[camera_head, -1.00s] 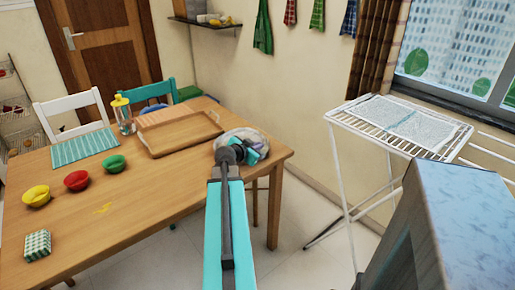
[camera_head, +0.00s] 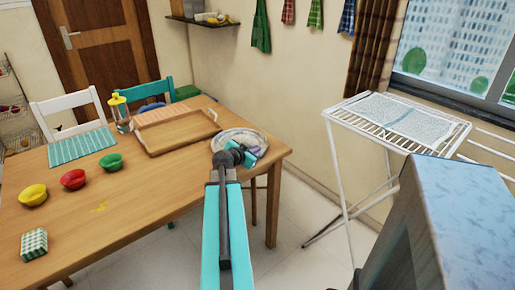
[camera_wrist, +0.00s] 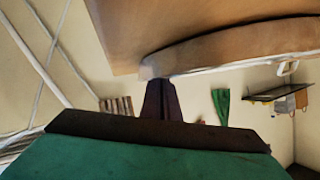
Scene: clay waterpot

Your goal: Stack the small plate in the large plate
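A round pale grey-white plate (camera_head: 240,133) lies near the right corner of the table in the head view. My arm and gripper (camera_head: 246,157) cover its near side. I cannot tell whether a second plate is under or inside it, or whether my gripper touches it. In the wrist view a curved rim (camera_wrist: 230,45) crosses close in front of the lens, probably a plate's edge. A green and dark part of my gripper fills the bottom of that view. The gap between the fingers is not clear in either view.
A wooden tray (camera_head: 178,131) lies just left of the plate, with a yellow-topped bottle (camera_head: 121,112) beyond it. Yellow, red and green bowls (camera_head: 111,162) stand on the left of the table (camera_head: 150,200). A drying rack (camera_head: 350,125) stands to the right.

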